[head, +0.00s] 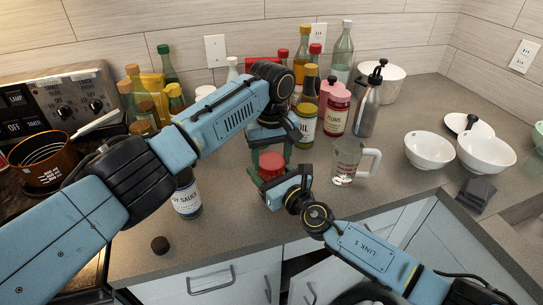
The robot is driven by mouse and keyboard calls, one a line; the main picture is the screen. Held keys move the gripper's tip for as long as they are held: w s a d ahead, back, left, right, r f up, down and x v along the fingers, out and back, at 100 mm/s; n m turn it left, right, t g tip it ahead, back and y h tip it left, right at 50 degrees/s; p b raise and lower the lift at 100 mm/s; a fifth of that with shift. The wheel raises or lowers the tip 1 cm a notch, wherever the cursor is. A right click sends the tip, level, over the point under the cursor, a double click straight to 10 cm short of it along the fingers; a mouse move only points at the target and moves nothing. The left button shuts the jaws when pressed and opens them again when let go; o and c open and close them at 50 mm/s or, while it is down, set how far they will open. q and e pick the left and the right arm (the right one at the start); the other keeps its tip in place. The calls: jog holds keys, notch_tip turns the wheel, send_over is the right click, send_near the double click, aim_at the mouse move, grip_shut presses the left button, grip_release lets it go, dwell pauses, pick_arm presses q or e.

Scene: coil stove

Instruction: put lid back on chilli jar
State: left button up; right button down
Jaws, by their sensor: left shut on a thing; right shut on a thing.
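A small red piece (271,161) shows between my two grippers over the front part of the counter; I take it as part of the chilli jar. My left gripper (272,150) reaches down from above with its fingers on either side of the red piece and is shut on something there. My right gripper (272,182) comes from the lower right, just below, and is shut on the lower part. The grippers cover most of the jar and lid, so I cannot tell whether the two touch.
A glass measuring cup (346,162) stands close on the right. Several bottles and a plums jar (337,112) crowd behind. White bowls (429,149) are farther right.

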pick_arm(q)
jog(key=m, duration=0.3)
jog(key=o, duration=1.1)
jog(key=shift+r, duration=2.25)
jog(key=shift+c, duration=0.4)
